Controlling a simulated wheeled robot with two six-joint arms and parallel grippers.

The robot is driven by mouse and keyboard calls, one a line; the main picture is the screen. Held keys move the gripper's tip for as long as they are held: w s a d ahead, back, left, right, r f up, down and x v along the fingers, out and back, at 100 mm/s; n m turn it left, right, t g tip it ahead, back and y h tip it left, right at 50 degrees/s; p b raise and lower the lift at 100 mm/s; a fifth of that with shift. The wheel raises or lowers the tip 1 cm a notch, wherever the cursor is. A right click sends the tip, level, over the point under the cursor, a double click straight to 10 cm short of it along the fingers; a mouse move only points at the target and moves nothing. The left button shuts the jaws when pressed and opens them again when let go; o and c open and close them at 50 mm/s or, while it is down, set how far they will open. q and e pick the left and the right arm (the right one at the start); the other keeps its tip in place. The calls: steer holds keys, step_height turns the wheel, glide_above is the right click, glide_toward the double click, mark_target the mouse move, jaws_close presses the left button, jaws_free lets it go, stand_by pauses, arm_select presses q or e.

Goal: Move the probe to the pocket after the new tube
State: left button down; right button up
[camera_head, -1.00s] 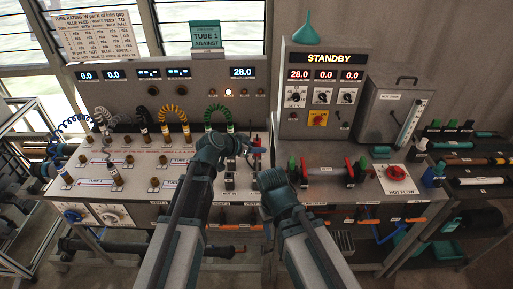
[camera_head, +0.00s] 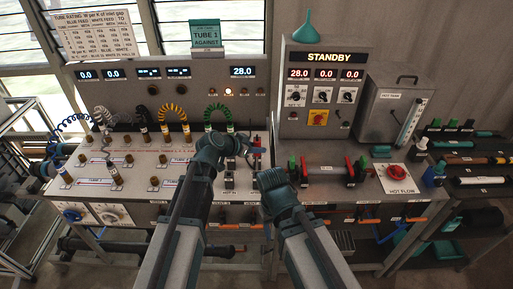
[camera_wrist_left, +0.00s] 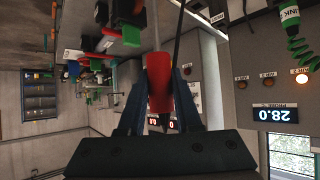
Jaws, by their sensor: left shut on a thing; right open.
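My left gripper (camera_wrist_left: 160,90) is shut on the probe's red handle (camera_wrist_left: 158,82) in the left wrist view. A thin rod and a dark cable run up from the handle there. In the head view my left gripper (camera_head: 246,149) is over the right part of the sloped bench panel, and the probe is too small there to make out clearly. My right gripper (camera_head: 272,180) is lower, left of the clamped tube, and open; its fingers are mostly hidden. The tube (camera_head: 328,170) lies between green and red-black clamps on the right bench. I cannot tell which opening is the pocket.
The sloped panel (camera_head: 130,160) carries several brass sockets and coiled hoses. A standby console (camera_head: 328,90) stands behind the tube, with a grey tank (camera_head: 390,110) to its right. A red hot-flow knob (camera_head: 395,171) is right of the tube. Spare tubes (camera_head: 482,181) lie on the right rack.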

mark_target(256, 156)
arm_select(q)
steer(key=shift+f, duration=0.15)
steer(key=shift+f+b, duration=4)
steer(key=shift+b, duration=0.15)
steer(key=c, duration=0.5)
jaws_free()
steer(key=shift+r, duration=0.1)
steer(key=r+p, duration=0.2)
steer(key=s+a+r+p, duration=0.1)
steer(key=r+p, duration=0.1)
steer(key=s+a+r+p, duration=0.1)
steer(key=r+p, duration=0.1)
steer(key=shift+s+a, duration=0.15)
